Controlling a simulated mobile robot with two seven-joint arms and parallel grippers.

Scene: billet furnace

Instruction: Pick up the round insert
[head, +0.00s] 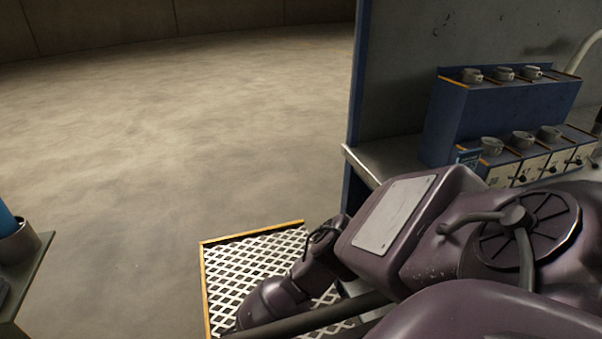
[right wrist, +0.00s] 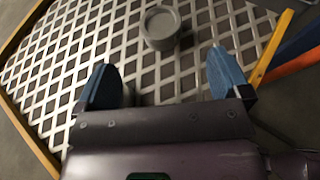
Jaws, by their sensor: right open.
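A round grey insert (right wrist: 160,27), short and cylindrical with a recessed top, sits on the white lattice grating in the right wrist view. My right gripper (right wrist: 162,72) is open, with its two blue fingers spread wide and nothing between them. The insert lies beyond the fingertips, roughly centred on the gap and apart from both fingers. In the head view my right arm crosses the lower right, and neither its fingers nor this insert can be made out. My left gripper is not in view.
The grating (head: 245,262) has a yellow-orange edge and also fills much of the right wrist view. A blue two-tier rack (head: 447,118) with several grey cup-like pieces stands on a grey bench (head: 385,155) at right. Open floor (head: 170,130) lies left.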

